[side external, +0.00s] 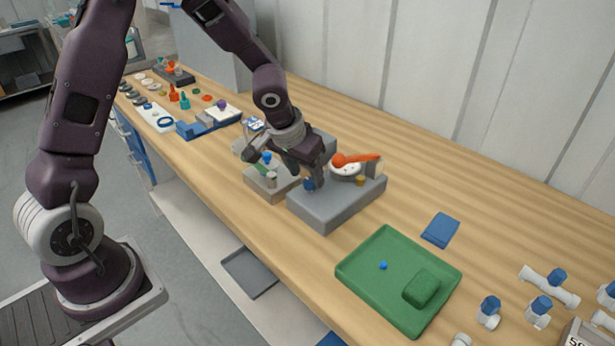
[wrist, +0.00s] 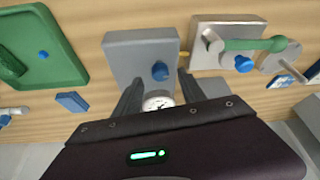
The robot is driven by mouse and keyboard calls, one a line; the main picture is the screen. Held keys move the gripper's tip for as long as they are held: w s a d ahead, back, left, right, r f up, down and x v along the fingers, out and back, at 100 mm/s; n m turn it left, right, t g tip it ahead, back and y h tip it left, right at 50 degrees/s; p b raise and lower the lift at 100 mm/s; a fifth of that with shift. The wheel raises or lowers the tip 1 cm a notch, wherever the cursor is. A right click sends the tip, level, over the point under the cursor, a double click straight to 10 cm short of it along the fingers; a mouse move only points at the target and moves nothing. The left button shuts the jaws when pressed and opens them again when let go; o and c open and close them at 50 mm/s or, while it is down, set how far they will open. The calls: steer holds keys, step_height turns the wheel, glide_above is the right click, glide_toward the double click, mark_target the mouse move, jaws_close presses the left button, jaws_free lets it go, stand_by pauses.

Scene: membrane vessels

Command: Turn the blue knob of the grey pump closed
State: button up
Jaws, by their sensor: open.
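The grey pump (side external: 336,207) is a low grey block on the wooden bench, also seen in the wrist view (wrist: 125,52). Its blue knob (wrist: 160,71) stands near the block's right edge in the wrist view. In the side view the knob (side external: 309,184) sits just under my gripper (side external: 304,174). My gripper (wrist: 160,80) is open, with one finger on each side of the knob's line in the wrist view. I cannot tell whether the fingers touch it. A white round gauge (wrist: 158,102) shows between the fingers, partly hidden by my gripper.
A lighter block (wrist: 208,58) with a green lever (wrist: 250,44) and another blue knob (wrist: 244,63) stands close beside the pump. A red-orange handle (side external: 362,158) is on the pump's far side. A green tray (side external: 372,300) and a blue cloth (side external: 441,229) lie nearby.

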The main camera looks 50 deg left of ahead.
steer(key=shift+x, duration=1.15)
jaws_close()
